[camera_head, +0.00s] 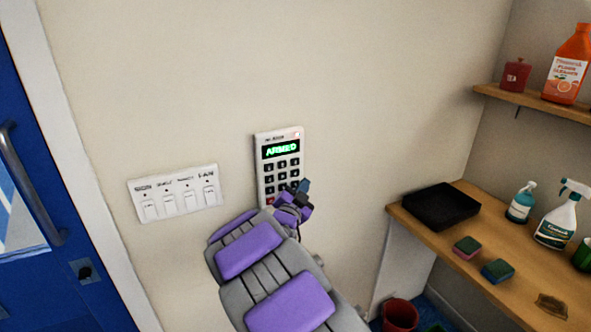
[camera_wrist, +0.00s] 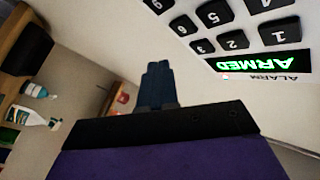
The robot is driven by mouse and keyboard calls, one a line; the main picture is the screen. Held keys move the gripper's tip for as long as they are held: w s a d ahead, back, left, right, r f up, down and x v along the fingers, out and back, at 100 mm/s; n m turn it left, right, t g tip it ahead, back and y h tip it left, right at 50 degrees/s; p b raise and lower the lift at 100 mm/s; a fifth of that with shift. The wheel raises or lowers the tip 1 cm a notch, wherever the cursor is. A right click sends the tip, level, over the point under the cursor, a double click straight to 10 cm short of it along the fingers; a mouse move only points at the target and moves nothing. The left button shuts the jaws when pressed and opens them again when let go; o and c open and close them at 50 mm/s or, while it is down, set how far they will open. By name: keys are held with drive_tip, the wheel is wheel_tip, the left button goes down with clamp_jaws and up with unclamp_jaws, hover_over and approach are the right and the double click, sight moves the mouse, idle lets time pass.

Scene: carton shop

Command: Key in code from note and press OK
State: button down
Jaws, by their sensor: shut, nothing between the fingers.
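A white alarm keypad (camera_head: 279,155) is fixed to the wall in the head view. Its display (camera_head: 281,149) reads ARMED in green, and a small red light shows at its top right. My gripper (camera_head: 303,186) is shut and empty at the keypad's lower right and covers part of the bottom keys. A red key shows at the lower left. In the wrist view the keypad (camera_wrist: 240,60) is upside down, with keys such as 1, 2, 3, 5 and 6 in sight. The shut dark fingertips (camera_wrist: 158,72) appear apart from those keys. I cannot make out a code note.
A white switch panel (camera_head: 175,193) is left of the keypad, beyond it a blue door (camera_head: 40,200). At right, a wooden counter (camera_head: 440,233) holds a black tray (camera_head: 440,206), sponges and spray bottles. A shelf (camera_head: 530,98) hangs above. A red bin (camera_head: 400,315) stands below.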

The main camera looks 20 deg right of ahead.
sight(295, 173)
drive_tip(key=shift+w+p, duration=0.6)
drive_tip(key=shift+w, duration=0.85)
drive_tip(key=shift+a, duration=0.2)
drive_tip(key=shift+d+r, duration=0.1)
idle(0.7)
drive_tip(key=shift+w+r, duration=0.1)
drive_tip(key=shift+w, duration=0.3)
